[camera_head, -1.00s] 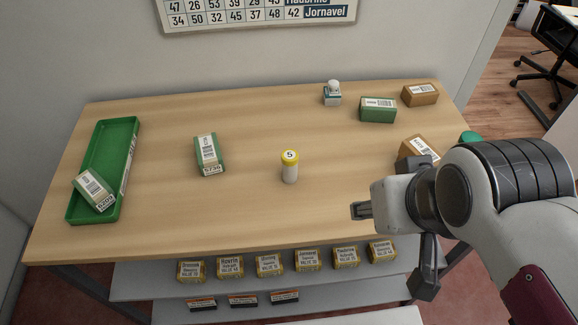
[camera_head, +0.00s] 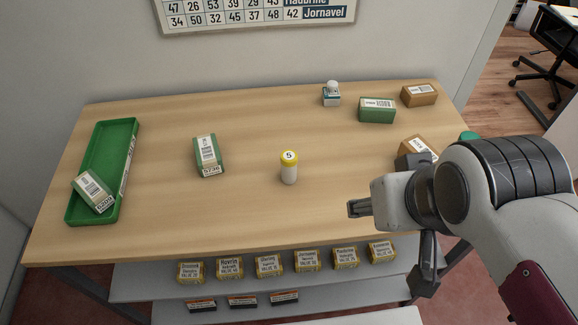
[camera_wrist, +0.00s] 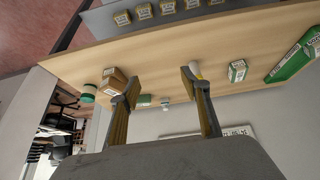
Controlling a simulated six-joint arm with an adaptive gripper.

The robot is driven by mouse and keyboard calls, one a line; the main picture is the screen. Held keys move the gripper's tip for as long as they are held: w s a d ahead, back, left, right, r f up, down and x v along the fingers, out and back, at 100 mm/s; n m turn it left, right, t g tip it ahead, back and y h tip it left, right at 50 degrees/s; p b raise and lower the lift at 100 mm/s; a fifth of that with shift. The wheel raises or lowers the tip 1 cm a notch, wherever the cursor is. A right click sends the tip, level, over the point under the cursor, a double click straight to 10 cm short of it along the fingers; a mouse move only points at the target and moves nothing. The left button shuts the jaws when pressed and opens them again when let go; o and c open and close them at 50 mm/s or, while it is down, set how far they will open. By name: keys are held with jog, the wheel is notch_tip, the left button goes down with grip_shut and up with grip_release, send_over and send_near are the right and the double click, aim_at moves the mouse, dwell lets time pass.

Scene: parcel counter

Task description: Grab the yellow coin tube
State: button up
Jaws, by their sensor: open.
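The yellow coin tube (camera_head: 289,167) stands upright near the middle of the wooden table; it has a yellow cap marked 5 and a whitish body. My gripper (camera_head: 382,240) is to the right of the tube, near the table's front right, apart from it. In the wrist view my gripper (camera_wrist: 158,84) shows its two fingers spread wide with nothing held between them. The tube (camera_wrist: 196,70) shows there just beyond the right finger, which partly hides it.
A green tray (camera_head: 73,209) at the left holds a green-and-white box (camera_head: 93,190). Another such box (camera_head: 207,155) stands left of the tube. A stamp (camera_head: 332,94), a green box (camera_head: 377,110) and brown boxes (camera_head: 419,95) are at the right. Several small boxes sit on a lower shelf (camera_head: 150,273).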

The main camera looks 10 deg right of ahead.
jog(key=w+d+r+n+t+h, duration=0.15)
jog(key=w+d+r, duration=0.25)
jog(key=w, duration=0.5)
jog(key=w+d+r+n+t+h, duration=0.1)
jog(key=w+d+r+t, duration=0.25)
jog(key=w, duration=0.65)
jog(key=w+a+n+t+y, duration=0.25)
jog(key=w+n, duration=0.35)
jog(key=w, duration=0.9)
jog(key=w+a+f+n+g+y, duration=0.1)
jog(key=w+a+f+n+y, duration=0.2)
jog(key=w+f+y, duration=0.1)
jog(key=n+g+y, duration=0.7)
jog(key=g+y, duration=0.3)
jog(key=g, duration=0.3)
send_near(289, 168)
jog(key=shift+w+a+f+t, duration=0.15)
jog(key=shift+w+a+f, duration=0.3)
jog(key=shift+w+f, duration=0.15)
jog(key=shift+w+a+f+t, duration=0.1)
jog(key=shift+w+a+f, duration=0.35)
jog(key=shift+f, duration=0.2)
jog(key=shift+s+d+f, duration=0.1)
jog(key=shift+s, duration=0.25)
jog(key=shift+x, duration=1.35)
